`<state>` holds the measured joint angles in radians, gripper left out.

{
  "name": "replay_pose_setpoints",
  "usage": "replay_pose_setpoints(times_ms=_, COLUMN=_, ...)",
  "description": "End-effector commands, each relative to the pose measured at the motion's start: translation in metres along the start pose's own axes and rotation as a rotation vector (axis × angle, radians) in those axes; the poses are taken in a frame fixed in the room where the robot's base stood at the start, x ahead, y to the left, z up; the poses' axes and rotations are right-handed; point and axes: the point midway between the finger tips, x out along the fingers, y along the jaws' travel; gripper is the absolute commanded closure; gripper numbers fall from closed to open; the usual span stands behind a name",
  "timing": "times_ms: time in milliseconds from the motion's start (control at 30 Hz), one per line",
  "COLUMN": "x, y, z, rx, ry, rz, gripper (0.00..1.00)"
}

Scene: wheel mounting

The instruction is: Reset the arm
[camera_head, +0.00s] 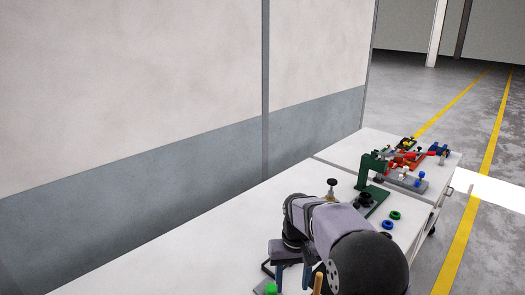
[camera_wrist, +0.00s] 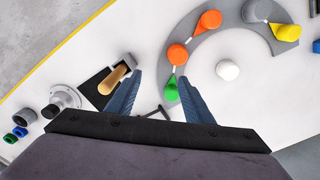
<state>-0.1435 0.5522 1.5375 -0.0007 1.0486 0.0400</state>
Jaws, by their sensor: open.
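My gripper (camera_wrist: 158,76) points down over the white table in the wrist view. Its two blue fingers stand apart with nothing gripped between them. The fingers also show in the head view (camera_head: 293,275), in front of my wrist, low in the picture. A green knob (camera_wrist: 171,90) on a grey curved plate (camera_wrist: 212,46) lies near the right finger in the wrist view. A wooden handle (camera_wrist: 112,79) on a black base lies just left of the left finger. Whether either finger touches anything is hard to tell.
Orange knobs (camera_wrist: 178,54) and a yellow knob (camera_wrist: 287,32) sit on the curved plate. A white knob (camera_wrist: 228,70) stands inside the curve. In the head view, a green press (camera_head: 372,170) and coloured rings (camera_head: 388,224) stand right of my arm. The table's left stretch is clear.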

Motion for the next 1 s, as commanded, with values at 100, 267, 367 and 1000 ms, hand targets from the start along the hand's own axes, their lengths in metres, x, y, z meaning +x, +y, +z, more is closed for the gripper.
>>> replay_pose_setpoints(times_ms=100, x=-0.014, y=0.014, z=0.041, rx=0.021, ry=0.002, rz=0.000, gripper=0.53)
replay_pose_setpoints(times_ms=267, x=-0.020, y=0.028, z=0.100, rx=0.045, ry=0.001, rz=0.000, gripper=0.53)
replay_pose_setpoints(times_ms=367, x=-0.021, y=0.034, z=0.138, rx=0.061, ry=0.001, rz=0.001, gripper=0.53)
replay_pose_setpoints(times_ms=1000, x=-0.005, y=0.042, z=0.248, rx=0.100, ry=-0.002, rz=0.001, gripper=0.53)
